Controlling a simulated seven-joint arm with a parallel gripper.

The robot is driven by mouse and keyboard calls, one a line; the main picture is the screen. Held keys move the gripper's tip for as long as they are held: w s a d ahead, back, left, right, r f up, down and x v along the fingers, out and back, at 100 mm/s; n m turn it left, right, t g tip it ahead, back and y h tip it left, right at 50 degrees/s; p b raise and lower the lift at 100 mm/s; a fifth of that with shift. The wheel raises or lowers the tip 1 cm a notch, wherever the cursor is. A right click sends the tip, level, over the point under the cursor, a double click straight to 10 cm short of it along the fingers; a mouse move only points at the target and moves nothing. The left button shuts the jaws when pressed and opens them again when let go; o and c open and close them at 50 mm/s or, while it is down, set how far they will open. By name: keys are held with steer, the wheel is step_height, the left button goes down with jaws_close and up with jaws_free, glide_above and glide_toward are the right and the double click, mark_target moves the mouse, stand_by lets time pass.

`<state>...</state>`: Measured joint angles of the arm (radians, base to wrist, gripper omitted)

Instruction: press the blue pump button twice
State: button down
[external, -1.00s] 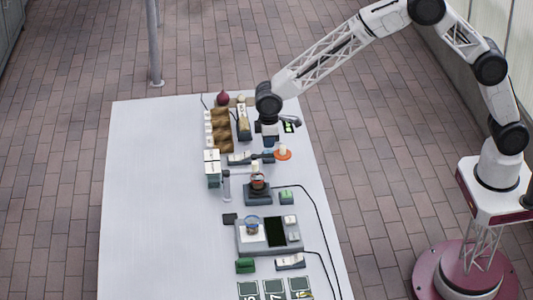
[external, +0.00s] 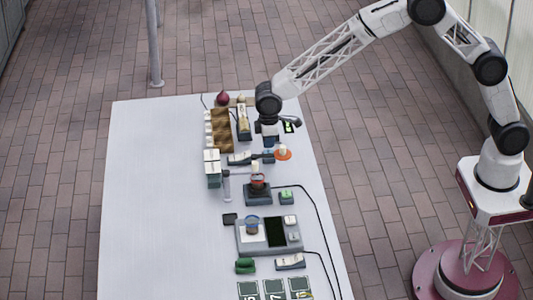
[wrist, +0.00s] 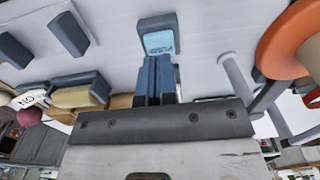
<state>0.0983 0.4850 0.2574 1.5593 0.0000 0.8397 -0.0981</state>
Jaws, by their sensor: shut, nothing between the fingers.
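The pump button is a dark blue-grey block with a light blue face (wrist: 158,42) that bears small lettering. It sits just past my fingertips in the wrist view. In the external view a small blue block, likely the same one, shows (external: 268,156) on the table below the end of my arm. My gripper (wrist: 154,62) is shut with its blue fingers together and nothing between them. The fingertips are at or very close to the near edge of the button; I cannot tell whether they touch. In the external view my gripper (external: 268,139) points down over the table.
An orange disc (external: 283,155) lies close to the right of the button. A flask on a dark stand (external: 257,189), a brown rack (external: 222,130) and a grey device with a black screen (external: 274,232) stand nearby. The table's left side (external: 150,210) is clear.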

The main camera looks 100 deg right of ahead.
steer(key=shift+f, duration=1.45)
steer(key=shift+r, duration=1.45)
steer(key=shift+f, duration=1.3)
stand_by(1.2)
steer(key=shift+r, duration=1.35)
steer(key=shift+r, duration=0.15)
stand_by(0.4)
steer(key=shift+r, duration=2.85)
